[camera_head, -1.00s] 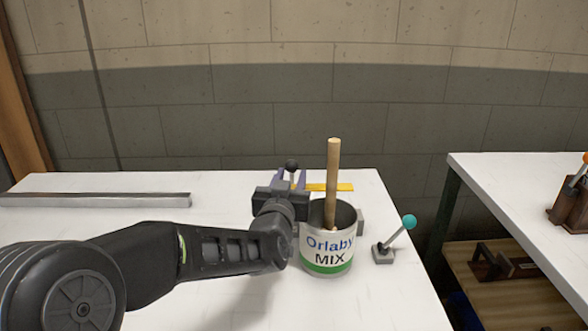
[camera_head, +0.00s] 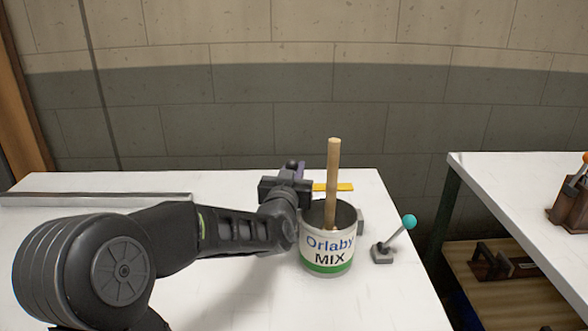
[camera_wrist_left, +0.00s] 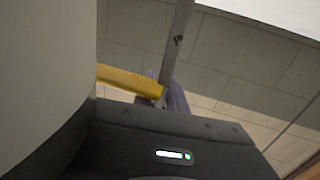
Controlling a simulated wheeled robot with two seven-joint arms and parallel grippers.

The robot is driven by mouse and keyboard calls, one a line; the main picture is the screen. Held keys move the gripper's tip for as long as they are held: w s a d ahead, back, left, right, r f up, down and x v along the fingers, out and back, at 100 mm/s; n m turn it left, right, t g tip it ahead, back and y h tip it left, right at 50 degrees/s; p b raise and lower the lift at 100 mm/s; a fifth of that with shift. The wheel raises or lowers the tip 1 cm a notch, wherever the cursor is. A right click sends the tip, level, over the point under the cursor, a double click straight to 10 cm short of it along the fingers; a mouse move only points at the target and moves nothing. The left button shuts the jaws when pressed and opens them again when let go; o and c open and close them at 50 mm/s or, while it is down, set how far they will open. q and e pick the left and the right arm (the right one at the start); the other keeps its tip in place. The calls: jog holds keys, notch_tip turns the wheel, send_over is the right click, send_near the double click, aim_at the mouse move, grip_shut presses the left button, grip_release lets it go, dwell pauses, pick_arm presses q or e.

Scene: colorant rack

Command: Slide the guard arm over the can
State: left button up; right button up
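The white can (camera_head: 326,250), labelled "Orlaby MIX" with a green band, stands upright on the table, a wooden stick (camera_head: 333,165) rising from it. The yellow guard arm (camera_head: 343,187) shows behind the stick and beyond the can's rim, its left part hidden by my gripper. My left gripper (camera_head: 297,168) is at the can's back left, purple fingers pointing away, close to a dark knob (camera_head: 291,165). In the left wrist view, the yellow bar (camera_wrist_left: 128,80) reaches the purple fingers (camera_wrist_left: 172,95); their gap is unclear. My right gripper is not in view.
A small lever with a teal ball (camera_head: 409,222) stands right of the can. A long grey bar (camera_head: 95,199) lies on the left of the white table (camera_head: 395,300). A second table (camera_head: 500,185) stands right, across a gap. A wall is behind.

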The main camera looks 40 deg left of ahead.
pick_arm(q)
jog(key=shift+r, duration=0.1)
grip_shut()
jog(key=shift+r, duration=0.35)
dwell(0.4)
jog(key=shift+s+d+f, duration=0.15)
jog(key=shift+s+d, duration=0.1)
jog(key=v, duration=0.3)
jog(key=shift+s+d+r+b, duration=0.1)
jog(key=shift+d+r+b, duration=0.15)
jog(key=shift+d+b, duration=0.15)
jog(key=shift+a+f, duration=0.1)
jog(key=o, duration=0.6)
grip_release()
jog(key=shift+o, duration=0.4)
jog(key=shift+f, duration=0.25)
